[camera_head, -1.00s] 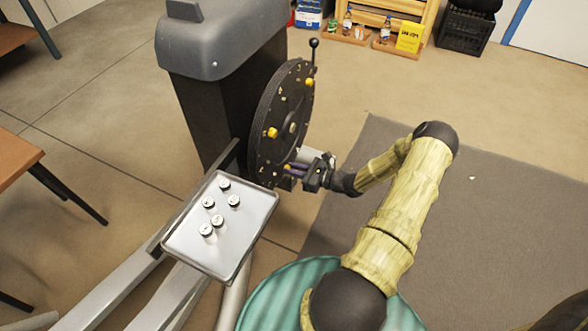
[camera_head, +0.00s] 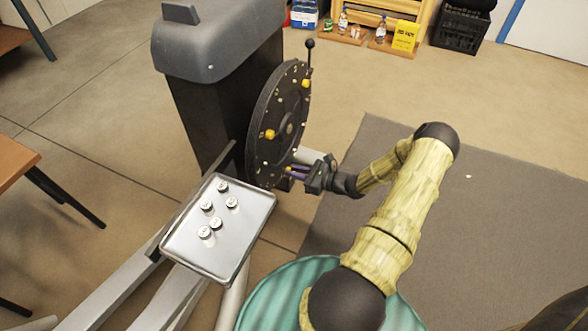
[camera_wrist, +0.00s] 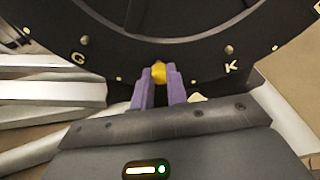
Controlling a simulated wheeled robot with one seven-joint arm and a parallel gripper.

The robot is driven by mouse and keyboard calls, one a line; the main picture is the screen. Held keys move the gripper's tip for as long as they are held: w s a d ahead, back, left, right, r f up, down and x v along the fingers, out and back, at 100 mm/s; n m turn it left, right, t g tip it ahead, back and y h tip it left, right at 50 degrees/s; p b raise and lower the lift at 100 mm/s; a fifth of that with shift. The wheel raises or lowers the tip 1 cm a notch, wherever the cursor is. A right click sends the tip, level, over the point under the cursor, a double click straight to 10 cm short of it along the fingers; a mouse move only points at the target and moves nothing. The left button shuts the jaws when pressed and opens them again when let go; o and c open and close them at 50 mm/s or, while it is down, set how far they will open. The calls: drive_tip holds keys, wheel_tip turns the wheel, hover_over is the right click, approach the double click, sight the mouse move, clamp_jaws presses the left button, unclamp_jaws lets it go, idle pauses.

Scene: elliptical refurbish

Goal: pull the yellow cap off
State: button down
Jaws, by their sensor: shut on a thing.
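A yellow cap (camera_wrist: 158,71) is between the purple fingertips of my gripper (camera_wrist: 160,78) in the wrist view. The cap shows at the lower rim of the black disc (camera_wrist: 180,52), between the letters G and K; I cannot tell whether it touches the disc. In the head view my gripper (camera_head: 290,172) is at the lower right edge of the disc (camera_head: 279,120), its fingers pointing at it. The held cap is hardly visible there. Other yellow caps sit on the disc face, one at middle left (camera_head: 269,134) and one at upper right (camera_head: 306,84).
A metal tray (camera_head: 205,258) with several small white-topped round pieces lies left of and below my gripper. The grey machine body (camera_head: 215,45) stands behind the disc. A black-knobbed lever (camera_head: 310,45) rises at the top. Floor to the right of the disc is open.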

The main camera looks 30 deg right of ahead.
drive_tip(key=f+p+v, duration=0.2)
drive_tip(key=v, duration=1.3)
drive_tip(key=shift+s+d, duration=0.35)
drive_tip(key=shift+s, duration=0.05)
idle(0.7)
